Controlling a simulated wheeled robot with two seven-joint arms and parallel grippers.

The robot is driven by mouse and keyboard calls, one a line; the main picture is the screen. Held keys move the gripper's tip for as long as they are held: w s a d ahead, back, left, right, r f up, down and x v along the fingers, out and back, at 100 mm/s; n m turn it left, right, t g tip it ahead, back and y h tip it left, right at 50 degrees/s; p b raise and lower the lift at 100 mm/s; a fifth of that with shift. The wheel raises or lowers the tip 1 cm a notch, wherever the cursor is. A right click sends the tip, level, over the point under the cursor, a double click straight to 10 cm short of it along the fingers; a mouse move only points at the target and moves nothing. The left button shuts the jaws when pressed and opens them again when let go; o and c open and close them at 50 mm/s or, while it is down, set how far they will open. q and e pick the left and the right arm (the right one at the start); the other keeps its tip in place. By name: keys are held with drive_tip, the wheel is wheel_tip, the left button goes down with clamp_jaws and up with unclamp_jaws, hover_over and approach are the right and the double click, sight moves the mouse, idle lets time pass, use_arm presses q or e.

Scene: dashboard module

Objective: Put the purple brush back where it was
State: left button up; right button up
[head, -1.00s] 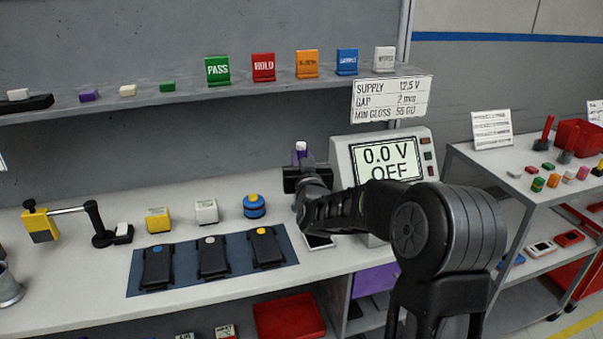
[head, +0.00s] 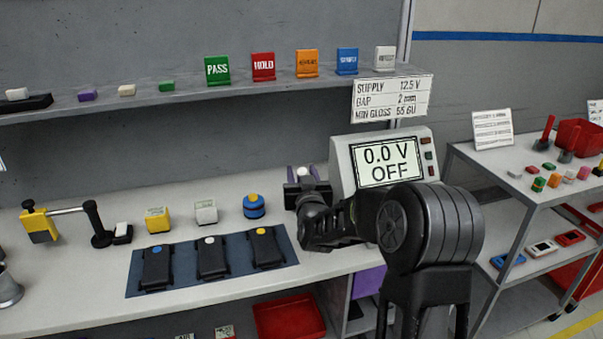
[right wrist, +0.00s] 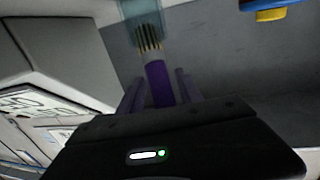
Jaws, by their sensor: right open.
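The purple brush (right wrist: 157,84) shows in the right wrist view, its pale bristles (right wrist: 149,38) pointing away from the gripper toward a translucent teal holder (right wrist: 142,9). Whether the bristles are inside the holder or just at its mouth I cannot tell. My right gripper (right wrist: 157,92) is open, with one purple-tinted finger on each side of the handle and a gap to each. In the head view my right gripper (head: 303,174) is at the bench left of the display, and my wrist mostly hides the brush. My left gripper is not in view.
The display unit (head: 388,162), reading 0.0 V OFF, stands close on the right. A blue and yellow button (head: 254,207) stands to the left, near a blue mat (head: 137,284) with several black devices. A shelf (head: 190,94) runs above.

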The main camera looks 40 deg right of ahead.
drive_tip(key=b+v, duration=0.1)
drive_tip(key=v, duration=1.1)
idle(0.6)
